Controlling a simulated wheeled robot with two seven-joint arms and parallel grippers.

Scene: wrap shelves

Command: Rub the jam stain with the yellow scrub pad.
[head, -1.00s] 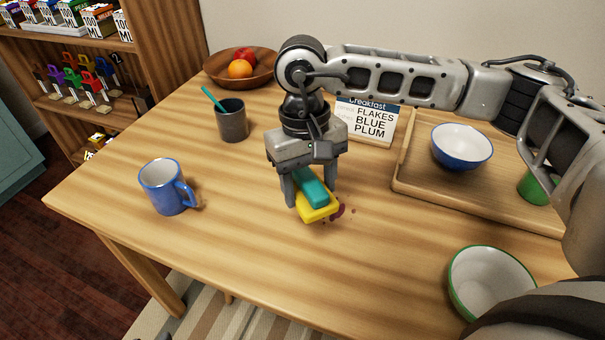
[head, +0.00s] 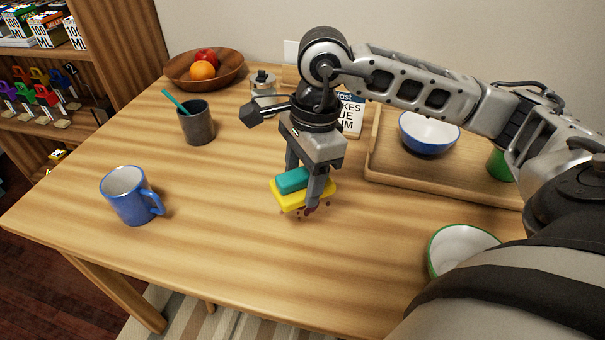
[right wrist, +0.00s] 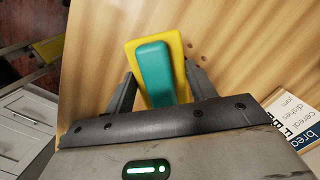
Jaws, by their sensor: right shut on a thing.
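The scrub pad has a yellow base (head: 288,201) and a teal grip (head: 292,180). My right gripper (head: 304,188) is shut on it from above, one finger on each side of the teal grip. The right wrist view shows the yellow base (right wrist: 133,52) and teal grip (right wrist: 155,72) between the fingers. The dark red jam stain (head: 311,209) lies at the pad's front right edge, with small spots around it. The pad covers part of the area, and I cannot tell whether it touches the table. My left gripper is not in view.
A blue mug (head: 130,195) stands at the left, a dark cup (head: 197,124) behind. A wooden tray (head: 380,165) with a blue bowl (head: 428,132) is at the right. A green-rimmed bowl (head: 460,246) is front right. The breakfast sign (head: 350,115) stands behind my gripper. The front middle is clear.

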